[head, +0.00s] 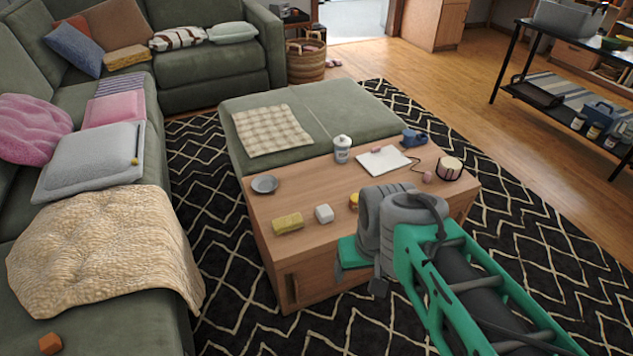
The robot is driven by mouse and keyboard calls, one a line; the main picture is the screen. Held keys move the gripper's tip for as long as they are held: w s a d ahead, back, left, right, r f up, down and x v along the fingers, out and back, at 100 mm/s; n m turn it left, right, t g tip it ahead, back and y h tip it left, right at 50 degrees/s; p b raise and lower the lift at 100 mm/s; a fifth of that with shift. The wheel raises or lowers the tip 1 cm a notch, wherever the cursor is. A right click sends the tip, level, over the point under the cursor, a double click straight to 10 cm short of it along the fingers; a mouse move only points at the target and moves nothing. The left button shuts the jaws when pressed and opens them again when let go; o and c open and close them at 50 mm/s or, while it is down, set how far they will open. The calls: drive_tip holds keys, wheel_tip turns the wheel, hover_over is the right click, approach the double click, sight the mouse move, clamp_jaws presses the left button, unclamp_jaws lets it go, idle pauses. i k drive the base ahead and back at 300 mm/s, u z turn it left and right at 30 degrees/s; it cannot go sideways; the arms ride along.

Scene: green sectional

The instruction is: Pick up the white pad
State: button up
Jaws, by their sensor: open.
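A flat white pad (384,160) lies on the right part of the wooden table top, towards its far edge. A small white block (323,213) sits nearer the front of the same table. My gripper (362,268) is at the end of my green and grey arm, in front of the table's near right side. It is open, though its fingertips are mostly hidden by my wrist. It is apart from the white pad, which lies beyond it in the picture.
The wooden table (300,235) also bears a grey dish (264,184), a yellow sponge (288,223), a white canister (342,149), a blue object (413,137) and a dark round container (450,168). A green sofa (165,318) stands left. Patterned rug (540,255) lies clear at right.

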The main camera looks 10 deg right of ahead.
sight(323, 212)
drive_tip(key=z, duration=0.75)
drive_tip(key=i, duration=1.1)
drive_tip(key=u, duration=3.35)
